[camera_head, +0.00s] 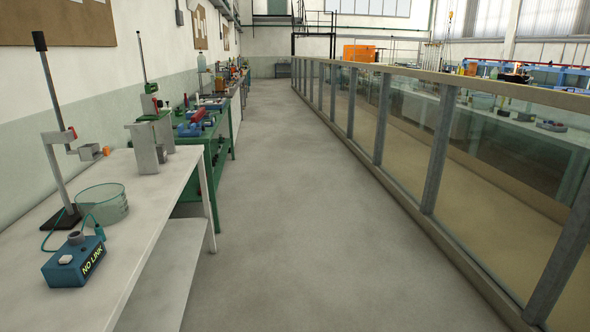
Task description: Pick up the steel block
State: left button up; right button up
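A grey block-shaped object (147,150) stands upright near the far end of the white bench (150,208) on the left. I cannot tell whether it is the steel block, and no other clear steel block shows. Neither of my grippers is in view.
The glass flume (470,180) runs along the right. The grey floor (290,220) between is clear.

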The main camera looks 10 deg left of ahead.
aim_at(161, 150)
jog(key=i, duration=2)
jog(key=u, duration=0.5)
jog(key=i, duration=1.9)
jog(key=u, duration=2)
jog(key=i, duration=1)
jog(key=u, duration=0.75)
